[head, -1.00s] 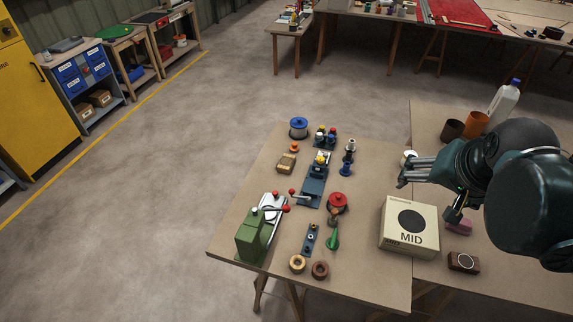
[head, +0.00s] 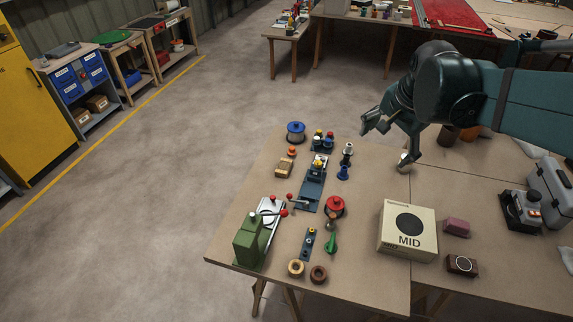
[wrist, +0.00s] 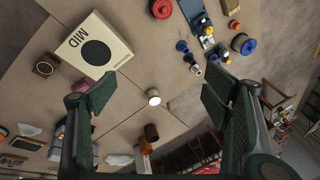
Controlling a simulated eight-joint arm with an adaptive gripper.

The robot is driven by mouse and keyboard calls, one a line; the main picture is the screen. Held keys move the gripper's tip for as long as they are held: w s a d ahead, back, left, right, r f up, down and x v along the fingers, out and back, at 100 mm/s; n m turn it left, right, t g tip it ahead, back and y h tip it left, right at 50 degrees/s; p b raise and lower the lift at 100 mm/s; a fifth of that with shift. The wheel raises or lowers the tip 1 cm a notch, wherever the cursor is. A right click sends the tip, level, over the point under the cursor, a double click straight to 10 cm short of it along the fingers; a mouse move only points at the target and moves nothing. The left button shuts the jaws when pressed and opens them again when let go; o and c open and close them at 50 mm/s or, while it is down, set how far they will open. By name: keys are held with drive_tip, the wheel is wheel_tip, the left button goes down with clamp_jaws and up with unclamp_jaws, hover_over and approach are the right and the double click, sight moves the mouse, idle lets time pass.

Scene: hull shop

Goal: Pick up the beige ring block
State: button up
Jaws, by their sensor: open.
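A light beige ring (head: 296,268) lies at the front of the near table in the head view, just left of a darker brown ring (head: 318,274). It looks like the beige ring block. I cannot find it in the wrist view. My gripper (head: 390,143) is open and empty above the table's far right part, well behind and to the right of the beige ring. Its spread fingers also show in the wrist view (wrist: 157,98), with a small cream cylinder (wrist: 153,97) below between them, apart from the fingers.
The MID box (head: 407,231) stands right of the rings. A green clamp machine (head: 250,242) stands left of them, and a small blue-grey plate with knobs (head: 309,242) lies behind. A red knobbed piece (head: 334,206) and a green piece (head: 330,242) are nearby. Bare tabletop (head: 365,280) lies right of the rings.

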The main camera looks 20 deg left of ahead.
drive_tip(key=w+a+f+m+g, duration=0.1)
drive_tip(key=w+a+f+m, duration=0.25)
drive_tip(key=w+a, duration=0.5)
drive_tip(key=m+g+h, duration=0.1)
drive_tip(key=m+g, duration=0.2)
drive_tip(key=m, duration=0.4)
hover_over(284, 166)
wheel_tip(284, 166, down, 25)
drive_tip(key=shift+d+f, duration=0.1)
drive_tip(key=shift+f, duration=0.1)
drive_tip(key=shift+a+f, duration=0.2)
drive_tip(key=shift+f, duration=0.1)
drive_tip(key=shift+f, duration=1.25)
drive_tip(key=shift+f, duration=0.1)
